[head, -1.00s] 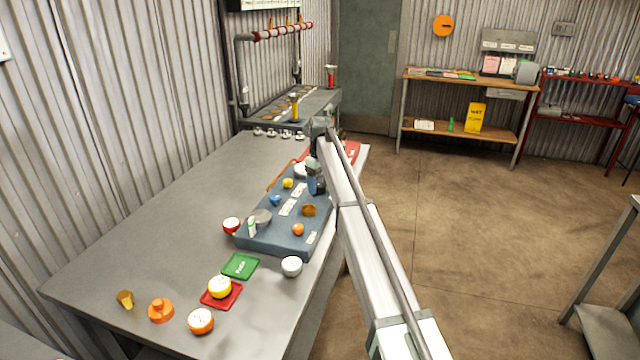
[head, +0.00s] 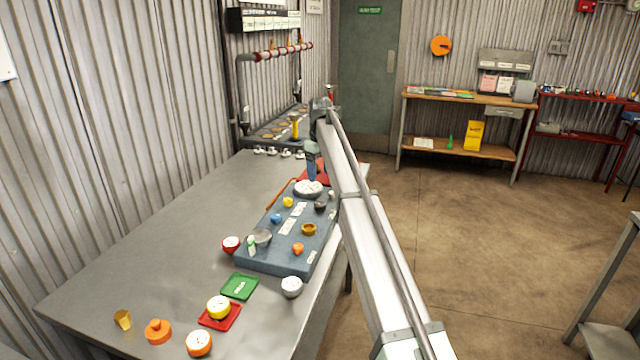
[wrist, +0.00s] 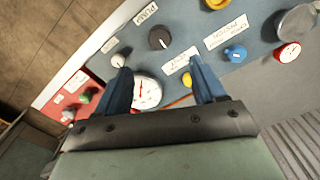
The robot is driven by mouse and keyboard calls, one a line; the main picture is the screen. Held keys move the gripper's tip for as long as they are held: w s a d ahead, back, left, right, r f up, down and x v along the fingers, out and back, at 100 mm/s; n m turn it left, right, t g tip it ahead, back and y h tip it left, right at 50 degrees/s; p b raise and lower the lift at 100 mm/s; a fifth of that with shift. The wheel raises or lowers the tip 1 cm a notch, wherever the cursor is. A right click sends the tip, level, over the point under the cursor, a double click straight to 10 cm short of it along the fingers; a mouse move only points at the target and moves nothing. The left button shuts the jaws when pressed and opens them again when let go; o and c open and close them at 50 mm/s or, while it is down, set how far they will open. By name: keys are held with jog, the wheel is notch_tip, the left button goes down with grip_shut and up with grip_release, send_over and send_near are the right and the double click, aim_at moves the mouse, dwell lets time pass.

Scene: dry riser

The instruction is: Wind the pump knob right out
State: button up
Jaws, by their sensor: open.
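A blue-grey panel (head: 262,262) with several knobs and labels lies on the bench. A round dark knob (head: 320,205) stands near its far right edge, and shows at the top centre of the wrist view (wrist: 159,37). My gripper (head: 312,178) is over the panel's far end. In the wrist view my gripper (wrist: 163,86) is open and empty, its blue fingers spread on either side of a white dial (wrist: 147,92). The dark knob is beyond the fingertips, apart from them.
A small white knob (wrist: 118,61), a yellow knob (wrist: 187,79) and a blue knob (wrist: 235,53) are near the fingers. A red board (wrist: 78,98) adjoins the panel's far end. The bench left of the panel (head: 170,220) is clear.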

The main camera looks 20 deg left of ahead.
jog(key=shift+r, duration=0.9)
jog(key=s+d+f+m, duration=0.2)
jog(key=s+d+f, duration=0.3)
jog(key=d+f, duration=0.55)
jog(key=s+d+f+m, duration=0.3)
jog(key=s+d+f, duration=0.3)
jog(key=d+f, duration=0.45)
jog(key=s+d+f+m, duration=0.2)
jog(key=s+d+f, duration=0.3)
jog(key=d+f, duration=0.6)
jog(key=s+d+f+m, duration=0.3)
jog(key=s+d+f, duration=0.5)
jog(key=s, duration=0.2)
jog(key=s+d+f+m, duration=0.2)
jog(key=s+d, duration=0.2)
jog(key=s, duration=0.3)
jog(key=s+d+f+m, duration=0.1)
jog(key=s+d+f, duration=0.2)
jog(key=s, duration=0.3)
jog(key=s+f+g, duration=0.3)
jog(key=s+f, duration=0.7)
jog(key=s, duration=0.4)
jog(key=s+f+g, duration=0.3)
jog(key=s+f, duration=0.7)
jog(key=s, duration=0.5)
jog(key=shift+g, duration=0.4)
